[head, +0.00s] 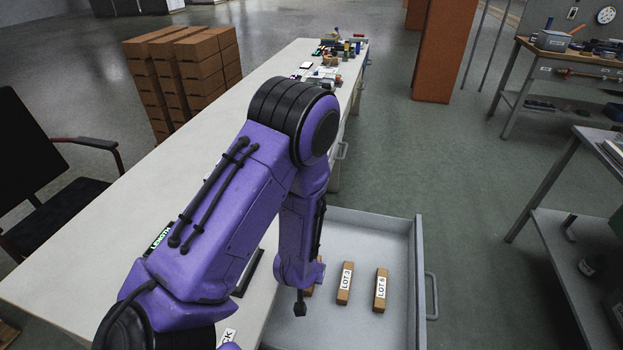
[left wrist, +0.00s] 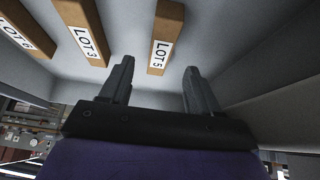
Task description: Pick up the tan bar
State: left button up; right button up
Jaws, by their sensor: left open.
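Several tan-brown bars with white lot labels lie in an open grey drawer (head: 400,235). In the head view, the LOT 3 bar (head: 345,284) and the LOT 6 bar (head: 381,290) are clear; another bar (head: 309,291) is mostly hidden behind my left arm. The left wrist view shows the LOT 6 bar (left wrist: 28,28), the LOT 3 bar (left wrist: 82,31) and the LOT 5 bar (left wrist: 165,38). My left gripper (left wrist: 158,82) is open, with the LOT 5 bar's near end between its fingertips in the picture; contact is not visible. In the head view its dark tip (head: 300,304) is low by the drawer's left side.
The drawer walls and handle (head: 432,296) surround the bars. A long pale table (head: 110,215) lies left of the drawer, with clutter (head: 333,62) at its far end. Stacked brown boxes (head: 185,75) and a chair (head: 40,170) stand beyond it.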

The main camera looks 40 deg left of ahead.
pick_arm(q)
jog(key=x, duration=0.5)
jog(key=shift+w+f, duration=0.1)
jog(key=shift+f, duration=0.1)
grip_shut()
jog(key=shift+r, duration=0.1)
